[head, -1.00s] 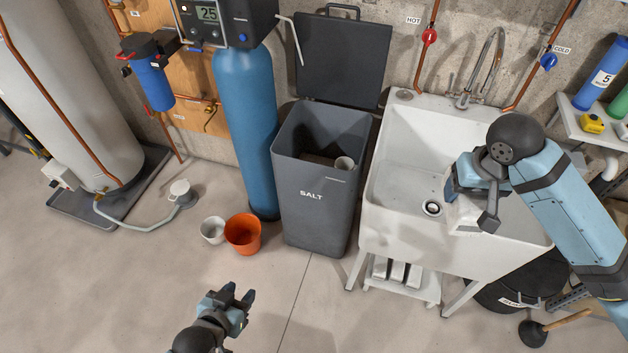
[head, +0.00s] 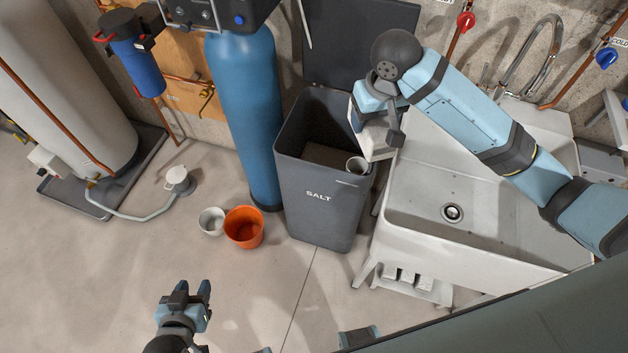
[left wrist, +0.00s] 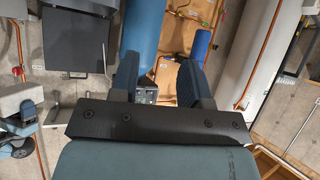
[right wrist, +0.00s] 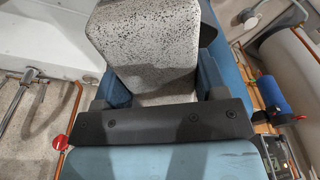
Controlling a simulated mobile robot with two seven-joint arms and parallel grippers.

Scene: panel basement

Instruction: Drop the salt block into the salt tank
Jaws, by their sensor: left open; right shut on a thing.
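The white salt block (head: 379,150) is held by my right gripper (head: 380,118), which is shut on it. In the head view the block is beside and slightly over the right rim of the grey salt tank (head: 318,208). The right wrist view shows the speckled block (right wrist: 145,40) between the fingers. The tank's lid (head: 350,45) stands open at the back. My left gripper (head: 190,292) is open and empty, low over the floor at the front.
The white sink (head: 480,235) stands right of the tank, under my right arm. The blue softener cylinder (head: 248,110) stands close on the tank's left. An orange bucket (head: 244,228) and a white bucket (head: 211,221) sit on the floor in front. The front left floor is clear.

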